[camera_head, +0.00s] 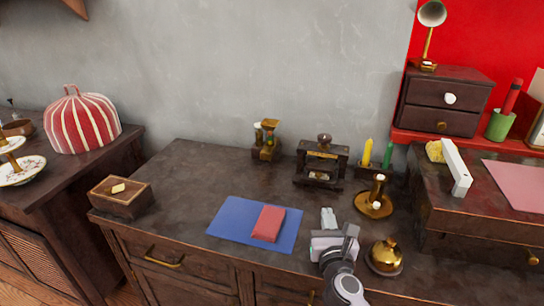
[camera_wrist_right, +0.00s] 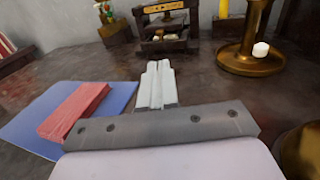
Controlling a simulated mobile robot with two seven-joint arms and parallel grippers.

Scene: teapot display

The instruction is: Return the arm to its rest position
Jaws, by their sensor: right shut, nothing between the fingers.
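My right gripper (camera_head: 328,218) is above the dark cabinet top, just right of the blue mat. In the right wrist view its fingers (camera_wrist_right: 157,82) are together with nothing between them. A red block (camera_head: 268,223) lies on the blue mat (camera_head: 226,222); the block (camera_wrist_right: 75,110) and mat (camera_wrist_right: 32,127) also show at the left of the right wrist view, apart from the fingers. My left gripper is not in view.
A brass candle holder (camera_head: 373,208) and a brass bell (camera_head: 384,257) stand close right of my right gripper. A dark brass-trimmed stand (camera_head: 321,163) is behind it. A wooden box (camera_head: 121,198) is at the left end. The cabinet top (camera_head: 190,185) is bare behind the mat.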

